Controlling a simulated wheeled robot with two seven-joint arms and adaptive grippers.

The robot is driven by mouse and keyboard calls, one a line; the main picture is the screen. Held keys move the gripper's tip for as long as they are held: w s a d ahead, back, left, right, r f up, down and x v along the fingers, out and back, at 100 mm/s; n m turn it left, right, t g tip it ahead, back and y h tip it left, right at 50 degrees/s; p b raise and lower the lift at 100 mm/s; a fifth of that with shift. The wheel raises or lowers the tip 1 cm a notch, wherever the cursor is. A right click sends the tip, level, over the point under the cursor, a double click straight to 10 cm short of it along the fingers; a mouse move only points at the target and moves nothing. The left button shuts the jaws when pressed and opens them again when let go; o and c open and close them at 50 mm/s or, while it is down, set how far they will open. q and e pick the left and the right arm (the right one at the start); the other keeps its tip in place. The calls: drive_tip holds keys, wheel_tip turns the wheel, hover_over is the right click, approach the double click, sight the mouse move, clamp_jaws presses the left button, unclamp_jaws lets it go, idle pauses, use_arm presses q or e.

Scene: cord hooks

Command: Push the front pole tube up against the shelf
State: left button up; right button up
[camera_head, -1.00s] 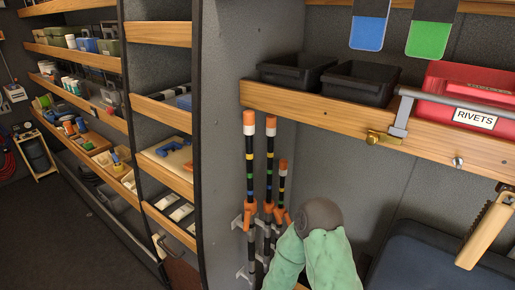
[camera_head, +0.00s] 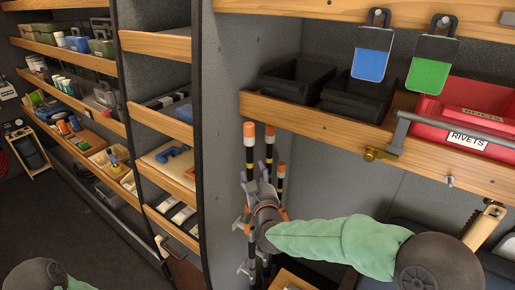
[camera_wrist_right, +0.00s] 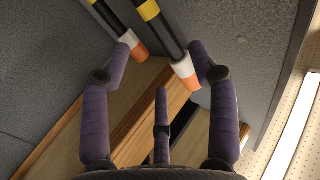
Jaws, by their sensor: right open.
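Several slim black poles with coloured bands and orange-and-white tips stand upright by the grey wall. The pole I take as the front one (camera_head: 249,156) is leftmost in the head view, its tip just below the wooden shelf's edge (camera_head: 330,125). My right gripper (camera_head: 254,184) is at the poles, below their tips, and hides their middle part. In the right wrist view the gripper (camera_wrist_right: 162,75) is open, its purple fingers spread. Two pole tips (camera_wrist_right: 185,70) appear between or behind the fingers, near the wood (camera_wrist_right: 125,120). Contact cannot be told.
The shelf above holds black bins (camera_head: 357,98) and a red rivets box (camera_head: 470,120). A blue tag (camera_head: 372,55) and a green tag (camera_head: 431,65) hang from hooks. A metal rail with a brass fitting (camera_head: 376,154) is right of the poles. Stocked shelves line the left.

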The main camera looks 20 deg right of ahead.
sight(252, 154)
drive_tip(key=w, duration=0.3)
drive_tip(key=w+d, duration=0.1)
drive_tip(key=w, duration=0.3)
drive_tip(key=w+r, duration=0.1)
drive_tip(key=w, duration=0.2)
drive_tip(key=shift+w+d+p, duration=0.35)
drive_tip(key=shift+r, duration=0.15)
clamp_jaws()
